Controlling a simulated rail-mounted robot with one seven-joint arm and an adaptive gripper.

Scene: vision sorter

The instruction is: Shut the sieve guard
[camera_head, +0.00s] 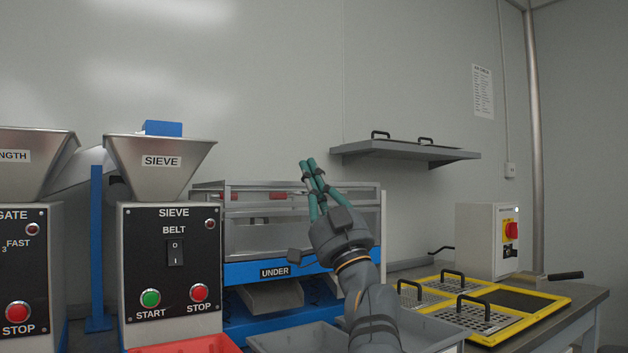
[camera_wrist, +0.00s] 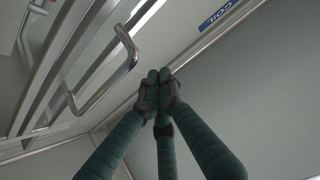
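The sieve machine (camera_head: 170,240) has a steel hopper labelled SIEVE and a black control panel. To its right is the clear, metal-framed sieve guard (camera_head: 262,238), above a blue beam labelled UNDER. I cannot tell from these views how far it stands open. My gripper (camera_head: 308,162) is in front of the guard's right part, pointing up, and hides some of it. In the wrist view its green fingers (camera_wrist: 162,75) come together at the tips with nothing between them. A bent metal handle (camera_wrist: 128,58) on framed bars is just left of the fingertips, apart from them in the picture.
A grey wall shelf (camera_head: 405,151) is at the upper right. A bench with yellow-framed grates (camera_head: 535,303) and a switch box (camera_head: 487,240) stands at right. Grey trays (camera_head: 425,332) and a red bin (camera_head: 195,345) are low in front. The wall space above the gripper is clear.

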